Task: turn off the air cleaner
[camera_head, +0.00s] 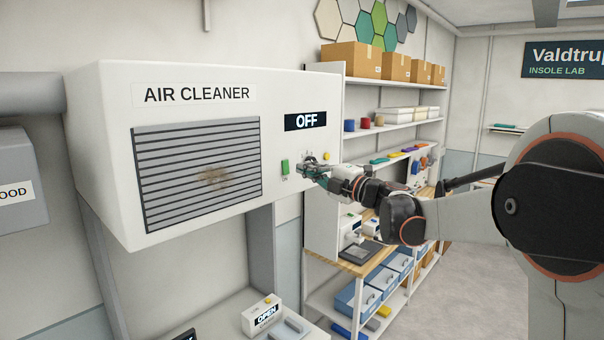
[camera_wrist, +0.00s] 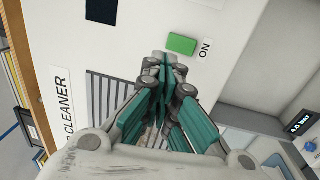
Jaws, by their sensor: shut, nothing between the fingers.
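The air cleaner (camera_head: 105,90) is a white wall box with a grey grille, which has a brown stain. Its black display (camera_head: 305,121) reads OFF. A green button (camera_head: 285,167) sits on its right part; it also shows in the wrist view (camera_wrist: 181,44), beside an ON label (camera_wrist: 206,50). My gripper (camera_head: 304,171) is at the panel just right of the green button. In the wrist view its teal fingers (camera_wrist: 165,75) are together and empty, with the tips close to the panel near the green button. The spot behind the fingertips is hidden.
A small yellow light (camera_head: 326,156) is on the panel's right edge. Shelves with cardboard boxes (camera_head: 351,58) stand to the right. Below the cleaner is a small box marked OPEN (camera_head: 262,313). The floor (camera_head: 455,285) at the right is clear.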

